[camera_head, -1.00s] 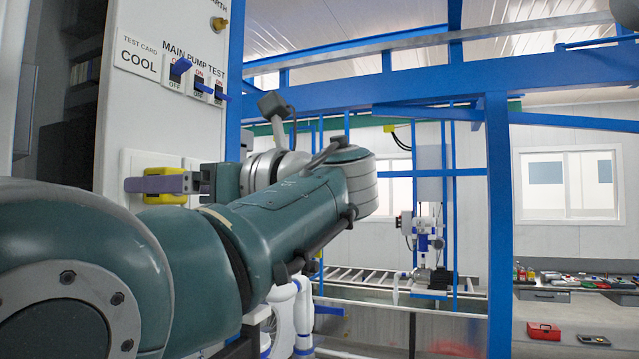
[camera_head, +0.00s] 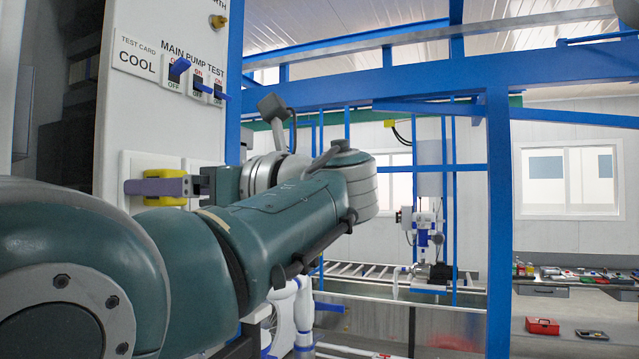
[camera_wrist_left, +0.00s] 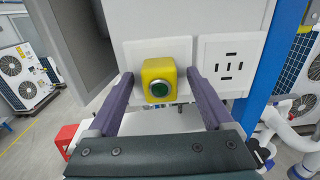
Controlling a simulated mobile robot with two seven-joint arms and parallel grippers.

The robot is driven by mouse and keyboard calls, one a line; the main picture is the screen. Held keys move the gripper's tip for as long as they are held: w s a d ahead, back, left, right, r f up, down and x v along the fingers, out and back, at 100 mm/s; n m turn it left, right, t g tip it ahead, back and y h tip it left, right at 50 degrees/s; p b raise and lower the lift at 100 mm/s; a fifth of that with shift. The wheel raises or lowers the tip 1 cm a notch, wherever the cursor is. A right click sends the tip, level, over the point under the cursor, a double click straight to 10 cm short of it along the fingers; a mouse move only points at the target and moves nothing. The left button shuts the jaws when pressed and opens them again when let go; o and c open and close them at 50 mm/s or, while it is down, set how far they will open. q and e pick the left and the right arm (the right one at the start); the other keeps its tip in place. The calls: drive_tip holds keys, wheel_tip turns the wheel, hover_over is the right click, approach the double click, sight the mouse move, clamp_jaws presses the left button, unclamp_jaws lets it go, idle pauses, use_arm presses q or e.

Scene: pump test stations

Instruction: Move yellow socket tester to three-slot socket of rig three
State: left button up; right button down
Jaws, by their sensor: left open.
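The yellow socket tester (camera_wrist_left: 158,70) has a round green button in a metal ring facing the wrist camera. It sits at a white wall plate (camera_wrist_left: 185,50) on the panel. My left gripper (camera_wrist_left: 161,80) is open, with one purple finger on each side of the tester; whether they touch it is unclear. In the head view the tester (camera_head: 165,201) shows above and below a purple finger of the left gripper (camera_head: 132,186). A second white plate with several dark slots, a socket (camera_wrist_left: 229,66), is to the right of the tester. My right gripper is not in view.
The white panel (camera_head: 150,110) carries blue switches (camera_head: 199,86) and a "COOL" card (camera_head: 138,58) above the tester. A blue post (camera_head: 235,70) edges the panel on the right. A red box (camera_wrist_left: 66,138) is low at the left in the wrist view.

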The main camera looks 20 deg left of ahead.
use_arm(q)
clamp_jaws()
idle(0.8)
drive_tip(key=shift+d, duration=0.1)
drive_tip(key=shift+s+d+b, duration=0.2)
drive_tip(key=shift+d+b, duration=0.8)
drive_tip(key=shift+d, duration=1.9)
